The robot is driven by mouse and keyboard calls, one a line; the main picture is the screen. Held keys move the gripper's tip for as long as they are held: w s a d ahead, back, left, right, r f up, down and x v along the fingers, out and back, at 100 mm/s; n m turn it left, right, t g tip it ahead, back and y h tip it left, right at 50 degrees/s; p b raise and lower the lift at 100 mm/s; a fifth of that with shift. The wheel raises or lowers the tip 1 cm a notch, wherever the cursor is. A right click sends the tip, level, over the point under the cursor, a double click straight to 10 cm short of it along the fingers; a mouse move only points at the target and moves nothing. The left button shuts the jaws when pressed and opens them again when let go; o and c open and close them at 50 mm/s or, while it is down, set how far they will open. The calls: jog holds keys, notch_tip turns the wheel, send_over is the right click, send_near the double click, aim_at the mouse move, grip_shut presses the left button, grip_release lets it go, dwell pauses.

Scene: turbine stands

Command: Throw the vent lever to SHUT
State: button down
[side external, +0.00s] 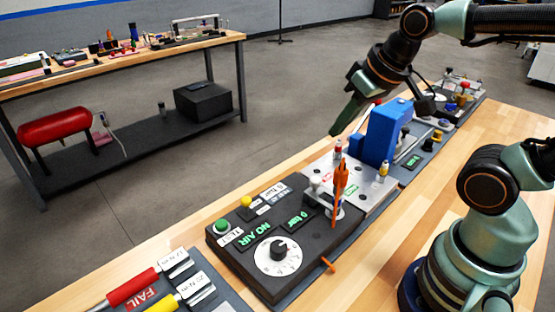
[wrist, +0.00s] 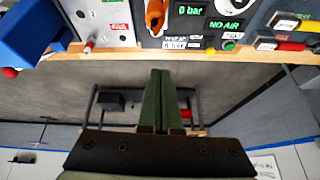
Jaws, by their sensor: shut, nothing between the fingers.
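A silver plate (side external: 365,190) on the bench carries a tall blue block (side external: 380,135) and a small upright red-capped post (side external: 338,152). A green label lies on the plate; I cannot read it as SHUT. Another red tip shows beside the blue block in the wrist view (wrist: 10,72). I cannot tell which part is the vent lever. An orange upright piece (side external: 341,185) stands at the plate's near left edge. My gripper (side external: 337,132) is shut and empty, above the bench's far edge and left of the blue block. Its green fingers also show in the wrist view (wrist: 161,72), apart from the parts.
A black panel (side external: 230,255) with a white dial, NO AIR and 0 bar displays sits left of the plate. Red and yellow handled tools (side external: 135,288) lie at the front left. More fittings stand at the far right. Open floor lies beyond the bench edge.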

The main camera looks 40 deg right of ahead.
aim_at(246, 205)
jog(key=w+a+f+m+g, duration=0.1)
jog(key=w+a+f+m, duration=0.1)
jog(key=m, duration=1.2)
jog(key=w+a+f+m+g, duration=0.1)
jog(key=a+f+m, duration=0.3)
jog(key=m, duration=1)
jog(key=shift+w+a+g+y, duration=0.3)
jog(key=shift+w+a+y, duration=0.1)
jog(key=shift+a, duration=0.65)
jog(key=shift+f, duration=0.15)
jog(key=x, duration=0.9)
jog(key=shift+s+a+f, duration=0.1)
jog(key=shift+a+f, duration=0.1)
jog(key=shift+a, duration=0.2)
jog(key=shift+w+a+f, duration=0.2)
jog(key=shift+w+a, duration=0.7)
jog(key=shift+w, duration=0.3)
jog(key=shift+w+a, duration=0.3)
jog(key=shift+w, duration=0.2)
